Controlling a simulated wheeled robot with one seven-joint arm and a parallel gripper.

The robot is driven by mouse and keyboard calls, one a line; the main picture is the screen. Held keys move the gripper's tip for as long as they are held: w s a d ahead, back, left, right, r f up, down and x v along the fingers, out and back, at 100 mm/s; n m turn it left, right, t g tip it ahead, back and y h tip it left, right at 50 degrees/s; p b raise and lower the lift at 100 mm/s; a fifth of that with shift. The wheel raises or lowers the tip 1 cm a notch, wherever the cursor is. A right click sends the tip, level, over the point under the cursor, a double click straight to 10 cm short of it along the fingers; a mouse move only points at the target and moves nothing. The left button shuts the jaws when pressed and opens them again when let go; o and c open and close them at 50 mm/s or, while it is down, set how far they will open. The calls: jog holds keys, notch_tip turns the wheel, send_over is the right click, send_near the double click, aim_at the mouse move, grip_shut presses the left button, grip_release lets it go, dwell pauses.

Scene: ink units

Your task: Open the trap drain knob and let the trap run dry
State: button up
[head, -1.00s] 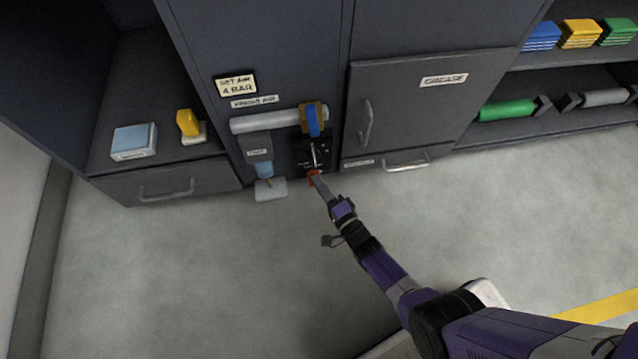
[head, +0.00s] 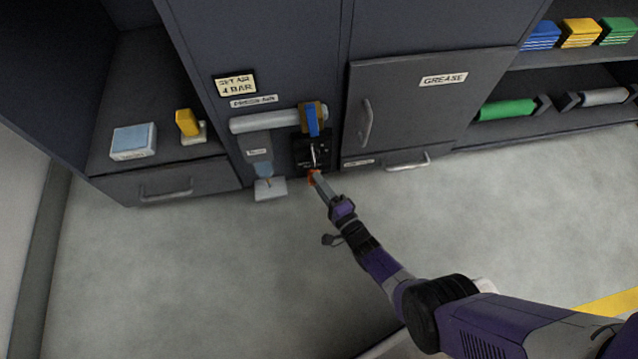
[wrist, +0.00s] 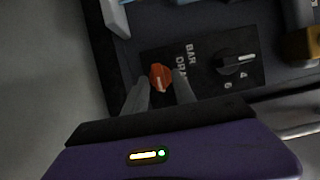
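The orange-red drain knob (wrist: 161,77) sits on a black panel (wrist: 210,64) low on the cabinet front. In the wrist view my gripper (wrist: 164,84) has one finger on each side of it, and the fingers look closed on its sides. In the head view my gripper (head: 317,182) reaches the knob (head: 311,178) from the lower right. The panel's lettering is partly hidden; "BAR" and "DRA" show.
A black dial (wrist: 237,63) marked 4 and 6 sits close beside the knob. A grey pipe (head: 265,121) with a blue-handled valve (head: 312,120) runs above. The grease cabinet door (head: 420,110) is shut at right. The floor in front is clear.

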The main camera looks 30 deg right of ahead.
jog(key=shift+s+a, duration=0.1)
jog(key=s+p, duration=0.2)
jog(key=s, duration=0.5)
jog(key=shift+s+d, duration=0.3)
jog(key=shift+d, duration=0.05)
dwell(0.4)
